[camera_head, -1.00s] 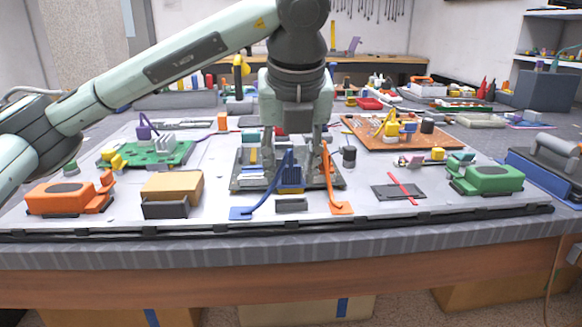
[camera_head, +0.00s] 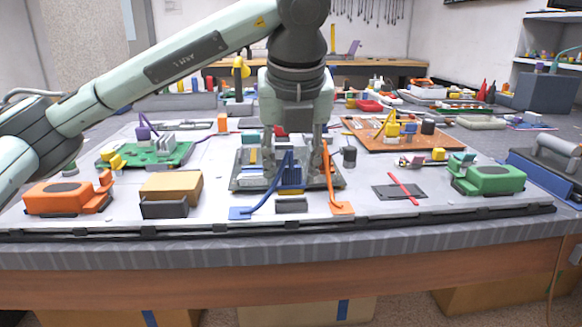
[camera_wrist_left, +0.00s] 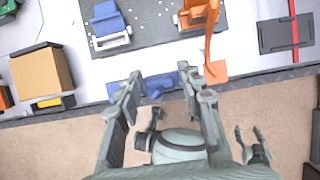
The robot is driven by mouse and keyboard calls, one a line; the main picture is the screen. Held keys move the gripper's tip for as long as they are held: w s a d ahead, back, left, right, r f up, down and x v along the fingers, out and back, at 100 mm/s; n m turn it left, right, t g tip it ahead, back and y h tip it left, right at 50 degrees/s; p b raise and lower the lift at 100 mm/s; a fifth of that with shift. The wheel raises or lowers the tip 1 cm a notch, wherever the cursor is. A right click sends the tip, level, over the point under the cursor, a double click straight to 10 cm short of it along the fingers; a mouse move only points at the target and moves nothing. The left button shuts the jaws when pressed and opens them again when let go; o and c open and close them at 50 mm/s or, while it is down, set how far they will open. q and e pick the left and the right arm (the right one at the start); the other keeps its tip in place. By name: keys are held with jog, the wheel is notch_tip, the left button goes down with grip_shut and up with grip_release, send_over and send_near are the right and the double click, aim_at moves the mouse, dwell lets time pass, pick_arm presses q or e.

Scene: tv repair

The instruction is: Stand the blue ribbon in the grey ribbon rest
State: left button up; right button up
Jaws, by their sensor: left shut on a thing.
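The blue ribbon (camera_head: 268,197) rises from a blue pad (camera_head: 240,213) near the board's front edge toward an upright blue piece in the middle. My left gripper (camera_head: 296,150) points down over that middle area. In the left wrist view its fingers (camera_wrist_left: 163,88) stand either side of blue material, and the jaws are shut on the ribbon, though the contact is partly hidden. A small grey block, the ribbon rest (camera_head: 291,204), sits right of the blue pad; the ribbon stands apart from it.
An orange ribbon (camera_head: 330,175) rises just right of the gripper from an orange pad (camera_head: 341,209). A brown box (camera_head: 171,187) and orange tool (camera_head: 68,196) lie left. A red strip on a dark plate (camera_head: 399,192) and green tool (camera_head: 490,179) lie right.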

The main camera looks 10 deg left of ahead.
pick_arm(q)
jog(key=shift+f+b, duration=0.95)
jog(key=shift+f, duration=0.1)
jog(key=o, duration=1.2)
jog(key=v, duration=1.2)
jog(key=shift+s, duration=0.1)
